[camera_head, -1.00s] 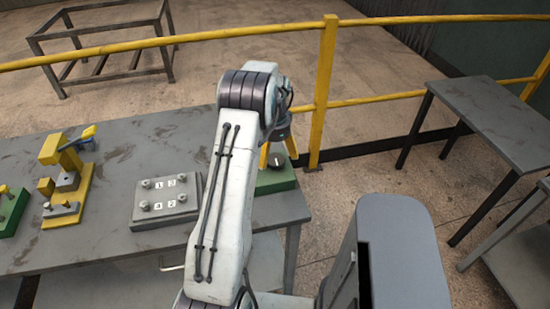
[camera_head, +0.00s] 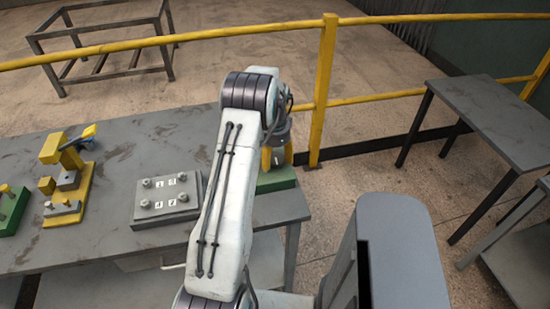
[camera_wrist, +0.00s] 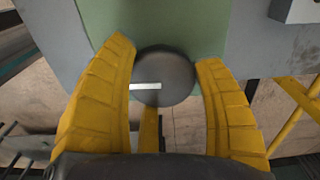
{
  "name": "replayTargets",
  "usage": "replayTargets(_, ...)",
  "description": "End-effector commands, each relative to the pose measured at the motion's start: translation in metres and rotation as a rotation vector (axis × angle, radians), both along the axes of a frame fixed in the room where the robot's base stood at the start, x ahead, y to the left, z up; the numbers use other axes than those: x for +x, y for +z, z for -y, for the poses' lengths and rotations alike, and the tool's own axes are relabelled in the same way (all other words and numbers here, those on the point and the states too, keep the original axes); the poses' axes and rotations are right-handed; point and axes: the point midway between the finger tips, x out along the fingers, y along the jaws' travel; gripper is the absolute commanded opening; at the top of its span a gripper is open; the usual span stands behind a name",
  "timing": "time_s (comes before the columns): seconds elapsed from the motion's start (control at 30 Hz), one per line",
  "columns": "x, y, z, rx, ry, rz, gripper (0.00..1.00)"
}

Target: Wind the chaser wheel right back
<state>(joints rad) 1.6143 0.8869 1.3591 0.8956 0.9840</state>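A dark round wheel (camera_wrist: 168,72) with a white mark on its left side shows in the wrist view, over a green base. It looks like the chaser wheel. In the head view my gripper hides it, and only the green base (camera_head: 277,180) shows, at the right end of the bench. My gripper (camera_wrist: 165,60) has its two yellow fingers apart, one on each side of the wheel. The left finger is very close to the rim, and a narrow gap shows at the right. I cannot tell whether either touches. My gripper (camera_head: 277,157) points down at the base in the head view.
On the grey bench (camera_head: 110,240) stand a plate with several bolts (camera_head: 166,200), a yellow clamp-like device (camera_head: 68,175) and a green-based device (camera_head: 10,208). A yellow railing (camera_head: 322,90) runs behind. Another table (camera_head: 490,115) stands at the right.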

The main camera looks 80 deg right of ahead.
Motion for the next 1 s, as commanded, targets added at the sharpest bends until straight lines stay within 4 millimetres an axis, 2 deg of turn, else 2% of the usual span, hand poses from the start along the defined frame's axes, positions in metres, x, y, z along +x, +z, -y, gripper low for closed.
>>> replayTargets(0.03,0.0007,0.0002,0.0000,0.000,0.002,0.000,0.53)
replayTargets(0.3,0.0013,0.0002,0.0000,0.000,0.003,0.000,0.30)
replayTargets(0.67,0.0016,-0.0014,-0.0002,0.000,0.084,0.000,0.29)
replayTargets(1.0,0.0015,-0.0023,-0.0010,0.001,0.366,0.000,0.29)
